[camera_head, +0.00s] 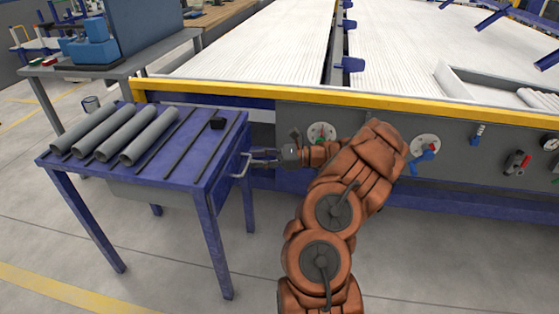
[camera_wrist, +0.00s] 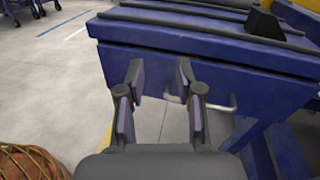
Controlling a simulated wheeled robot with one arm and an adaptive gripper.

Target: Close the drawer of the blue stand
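The blue stand (camera_head: 190,170) is at the left in the head view, with its drawer handle (camera_head: 241,164) on the right side. My gripper (camera_head: 262,158) is just right of the handle and points at it. In the wrist view, the drawer front (camera_wrist: 225,78) lies under the stand's top edge, with a dark seam between them. No wide gap shows there. The grey metal handle (camera_wrist: 222,104) is partly hidden behind my right finger. My gripper (camera_wrist: 160,78) is open, with nothing between its fingers. I cannot tell whether it touches the drawer front.
A large work table with a yellow edge (camera_head: 330,103) stands behind my arm. Grey floor (camera_head: 160,265) is free in front of the stand.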

